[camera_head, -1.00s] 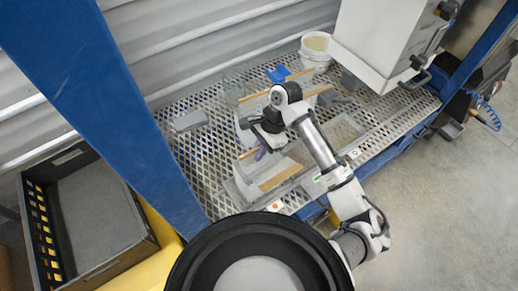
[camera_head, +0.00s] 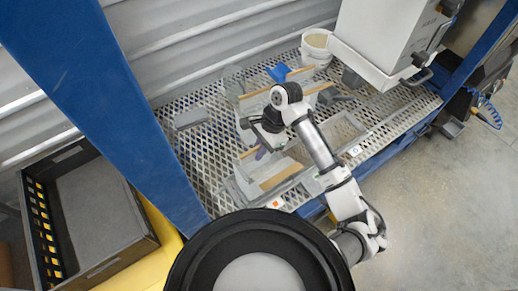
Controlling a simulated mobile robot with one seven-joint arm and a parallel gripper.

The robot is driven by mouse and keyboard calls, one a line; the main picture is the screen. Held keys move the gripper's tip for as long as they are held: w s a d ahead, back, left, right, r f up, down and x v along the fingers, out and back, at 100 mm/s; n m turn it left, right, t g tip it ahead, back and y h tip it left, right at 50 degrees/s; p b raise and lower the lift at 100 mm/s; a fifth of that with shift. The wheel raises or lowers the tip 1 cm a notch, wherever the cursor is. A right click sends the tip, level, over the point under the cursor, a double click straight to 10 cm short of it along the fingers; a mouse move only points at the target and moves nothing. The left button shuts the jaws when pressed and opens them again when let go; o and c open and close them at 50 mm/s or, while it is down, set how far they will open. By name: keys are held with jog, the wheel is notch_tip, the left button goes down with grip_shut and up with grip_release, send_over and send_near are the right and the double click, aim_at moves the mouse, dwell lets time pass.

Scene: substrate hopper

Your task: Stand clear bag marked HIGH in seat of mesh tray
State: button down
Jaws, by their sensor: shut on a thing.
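My gripper (camera_head: 256,124) is small and dark at the end of my arm, above the mesh bench. It is shut on a pale thing beside its fingers, which seems to be a clear bag; no HIGH mark can be read, and my wrist hides part of it. Another clear, see-through item (camera_head: 232,81) stands at the back left of the bench. A shallow framed tray (camera_head: 361,127), perhaps the mesh tray, lies right of my arm. My arm covers part of it, and its seat cannot be made out.
The bench (camera_head: 204,150) has an open mesh top. A pale open box (camera_head: 246,187) with tan edges is in front, with something purple (camera_head: 261,153) near it. A white bucket (camera_head: 316,50), blue item (camera_head: 278,72), grey block (camera_head: 190,118) and hopper (camera_head: 390,40) stand around.

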jog(key=c, duration=1.5)
grip_release()
jog(key=v, duration=1.4)
jog(key=shift+s+f, duration=0.1)
jog(key=shift+s, duration=0.05)
